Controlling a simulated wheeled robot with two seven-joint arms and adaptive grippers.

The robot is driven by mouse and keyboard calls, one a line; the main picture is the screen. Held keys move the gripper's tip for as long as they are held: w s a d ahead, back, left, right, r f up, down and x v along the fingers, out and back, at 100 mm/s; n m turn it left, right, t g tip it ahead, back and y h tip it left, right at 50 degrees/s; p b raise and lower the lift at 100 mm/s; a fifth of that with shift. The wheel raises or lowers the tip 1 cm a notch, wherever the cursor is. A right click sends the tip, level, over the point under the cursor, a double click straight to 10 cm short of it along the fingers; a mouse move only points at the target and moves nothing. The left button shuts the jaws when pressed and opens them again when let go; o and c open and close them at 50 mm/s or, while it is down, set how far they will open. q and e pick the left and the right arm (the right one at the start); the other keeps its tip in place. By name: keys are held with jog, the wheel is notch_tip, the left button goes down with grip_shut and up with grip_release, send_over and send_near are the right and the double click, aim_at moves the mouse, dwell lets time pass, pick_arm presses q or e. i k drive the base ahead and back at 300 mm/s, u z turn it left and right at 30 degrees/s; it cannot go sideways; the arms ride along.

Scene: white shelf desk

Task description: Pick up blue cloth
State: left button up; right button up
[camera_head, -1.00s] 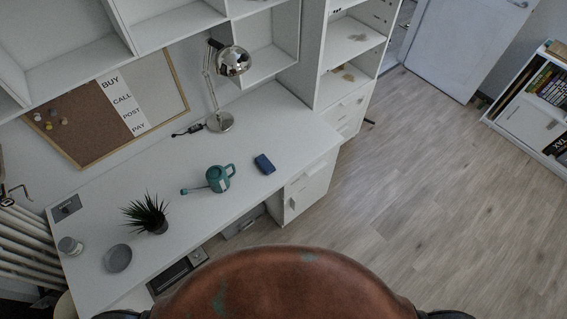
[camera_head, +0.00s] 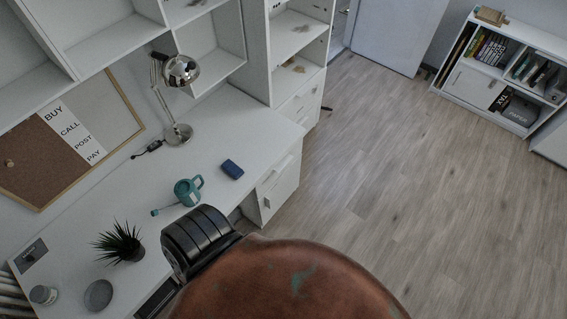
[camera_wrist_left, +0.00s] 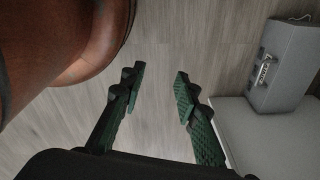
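A small dark blue folded item, which looks like the blue cloth (camera_head: 232,169), lies flat on the white desk (camera_head: 225,118), right of the teal watering can (camera_head: 188,191). Nothing touches it. In the left wrist view my left gripper (camera_wrist_left: 160,82) is open, with its two green-padded fingers apart and nothing between them. The wood floor shows behind the fingers; the cloth is not in that view. The left fingertips do not show in the head view. My right gripper is in neither view.
A potted plant (camera_head: 122,243), a grey dish (camera_head: 98,295) and a chrome lamp (camera_head: 178,133) stand on the desk. A drawer unit (camera_head: 280,185) is under its right end. A grey case (camera_wrist_left: 285,65) is right of my left gripper. Open floor (camera_head: 390,180) lies right of the desk.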

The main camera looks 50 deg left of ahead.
aim_at(232, 168)
jog(key=z, duration=0.7)
jog(key=k, duration=0.7)
jog(key=u, duration=1.2)
